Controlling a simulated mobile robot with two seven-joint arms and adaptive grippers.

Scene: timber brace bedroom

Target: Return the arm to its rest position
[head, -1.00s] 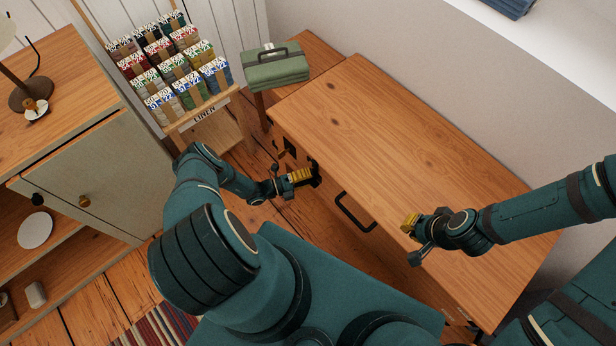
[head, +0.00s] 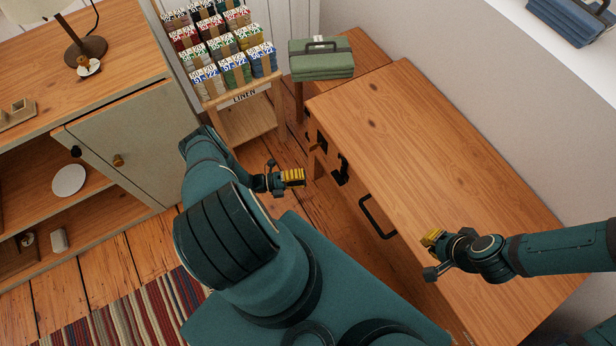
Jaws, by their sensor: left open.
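My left arm comes up from the lower middle and bends forward. My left gripper (head: 292,178), with yellow finger pads, is open and empty over the floor, left of the wooden desk (head: 440,165) and apart from it. My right arm comes in from the right edge. My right gripper (head: 432,240), also with yellow pads, is above the desk's near part; I cannot tell whether its fingers are open. No object shows in it.
A linen rack (head: 245,95) with several fabric bundles stands at the back. A green case (head: 320,60) sits beside it. The desk front has a black handle (head: 377,217). A cabinet (head: 130,145) with a lamp (head: 85,47) stands left. Bare floor (head: 290,205) lies between.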

